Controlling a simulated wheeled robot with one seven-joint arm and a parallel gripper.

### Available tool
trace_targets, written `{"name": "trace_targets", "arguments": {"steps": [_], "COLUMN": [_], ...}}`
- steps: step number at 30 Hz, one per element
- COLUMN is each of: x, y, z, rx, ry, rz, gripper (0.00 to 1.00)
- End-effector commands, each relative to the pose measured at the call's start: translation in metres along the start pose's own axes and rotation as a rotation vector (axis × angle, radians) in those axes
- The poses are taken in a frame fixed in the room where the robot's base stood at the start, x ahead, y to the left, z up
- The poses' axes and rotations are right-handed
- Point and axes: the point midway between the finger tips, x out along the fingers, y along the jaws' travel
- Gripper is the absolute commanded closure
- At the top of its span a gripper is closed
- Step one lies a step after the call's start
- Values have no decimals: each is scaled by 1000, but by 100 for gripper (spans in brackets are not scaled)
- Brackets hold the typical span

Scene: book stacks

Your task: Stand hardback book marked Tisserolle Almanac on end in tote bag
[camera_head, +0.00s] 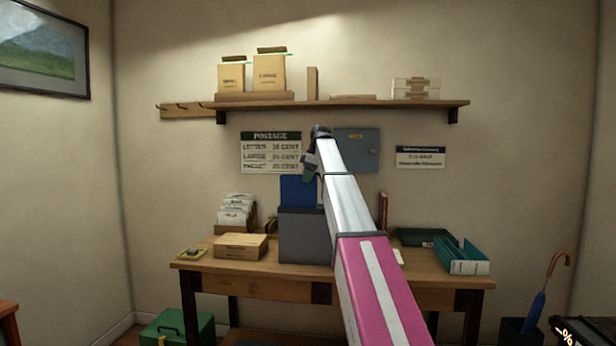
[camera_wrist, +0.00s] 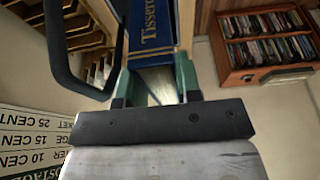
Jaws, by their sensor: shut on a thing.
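The blue hardback book (camera_head: 298,190) is upright above the rim of the grey tote bag (camera_head: 303,238), which stands on the wooden table. The bag's front hides the book's lower end, so I cannot tell how deep it sits or whether it touches the bottom. My gripper (camera_head: 311,174) is at the book's top end. In the wrist view the green fingers of my gripper (camera_wrist: 157,82) are shut on the book (camera_wrist: 152,35), whose gold lettering reads "Tissero" before it is cut off.
A dark curved loop (camera_wrist: 65,60) passes close left of the book in the wrist view. On the table, a cardboard box (camera_head: 240,247) and a rack of envelopes (camera_head: 236,212) stand left of the bag. A green tray (camera_head: 462,258) lies at the right.

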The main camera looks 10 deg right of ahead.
Motion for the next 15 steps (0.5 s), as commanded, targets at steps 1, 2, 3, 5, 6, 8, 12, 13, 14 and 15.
{"name": "trace_targets", "arguments": {"steps": [1,2,3,5,6,8,12,13,14,15], "x": [1,2,3,5,6,8,9,9,9,9], "y": [0,0,0,0,0,0,0,0,0,0], "z": [0,0,1,1,2,2,3,3,3,3], "rx": [-1,-1,-1,-1,-1,-1,-1,-1,-1,-1], "ry": [1,1,1,1,1,1,1,1,1,1], "rz": [1,0,0,0,0,0,1,1,1,1], "gripper": [100,100,100,100,100,100,100,100,100,100]}}
